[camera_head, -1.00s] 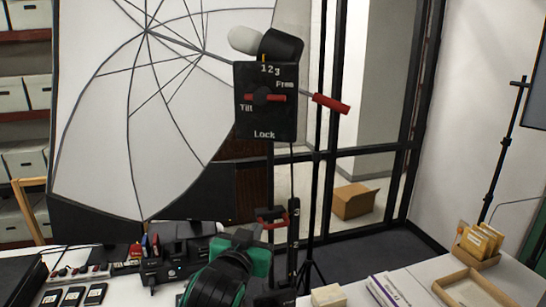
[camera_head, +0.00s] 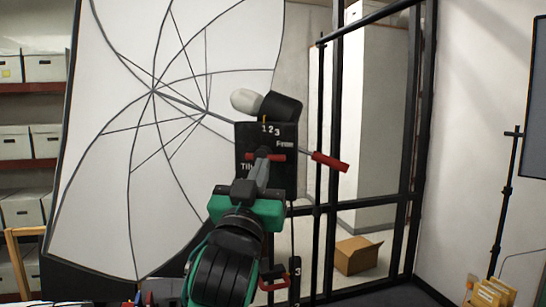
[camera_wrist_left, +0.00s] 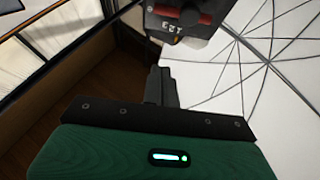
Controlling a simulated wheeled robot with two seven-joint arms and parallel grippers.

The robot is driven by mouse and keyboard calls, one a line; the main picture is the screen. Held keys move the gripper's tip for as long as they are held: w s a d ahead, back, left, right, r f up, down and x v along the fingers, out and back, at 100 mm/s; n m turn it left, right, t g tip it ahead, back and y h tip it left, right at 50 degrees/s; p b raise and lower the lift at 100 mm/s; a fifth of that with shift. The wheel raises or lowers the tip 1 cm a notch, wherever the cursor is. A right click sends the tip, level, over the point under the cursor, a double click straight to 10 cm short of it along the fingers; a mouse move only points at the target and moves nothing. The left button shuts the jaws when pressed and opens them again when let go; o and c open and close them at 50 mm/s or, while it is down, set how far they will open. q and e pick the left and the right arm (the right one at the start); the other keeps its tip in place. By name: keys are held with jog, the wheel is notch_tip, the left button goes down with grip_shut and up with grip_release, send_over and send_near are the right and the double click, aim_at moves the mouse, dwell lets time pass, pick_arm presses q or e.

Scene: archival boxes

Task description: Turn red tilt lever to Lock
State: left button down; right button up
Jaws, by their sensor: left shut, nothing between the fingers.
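The red tilt lever (camera_head: 277,157) lies roughly horizontal across the black control plate (camera_head: 284,183) in the head view. The plate reads 1 2 3 and Free at the top and Tilt at the left; the Lock mark is hidden behind my gripper. My left gripper (camera_head: 263,160) is shut and empty, its fingertips in front of the lever's middle; I cannot tell if they touch. In the left wrist view, the shut fingers (camera_wrist_left: 160,86) point toward the plate (camera_wrist_left: 180,35), with red parts at the top edge. My right gripper is out of view.
A second red handle (camera_head: 330,161) sticks out right of the plate. The white umbrella (camera_head: 100,180) fills the left side. A red lower clamp (camera_head: 272,280) sits beside my left arm. A cardboard box (camera_head: 358,256) stands behind the dark frame.

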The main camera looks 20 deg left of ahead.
pick_arm(q)
notch_tip(320, 180, up, 6)
jog(key=f+p, duration=0.1)
jog(key=p, duration=0.5)
send_over(273, 157)
jog(key=s, duration=0.3)
jog(key=shift+w+d+f+p, duration=0.15)
jog(key=shift+f+p, duration=0.2)
jog(key=shift+f, duration=0.3)
jog(key=shift+w+d+f+p, duration=0.1)
jog(key=shift+w+f+p, duration=0.15)
jog(key=shift+f, duration=0.4)
jog(key=shift+w+d+f+p, duration=0.1)
jog(key=shift+f+p, duration=0.3)
jog(key=shift+f, duration=0.25)
jog(key=shift+w+f, duration=0.1)
jog(key=shift+w, duration=0.05)
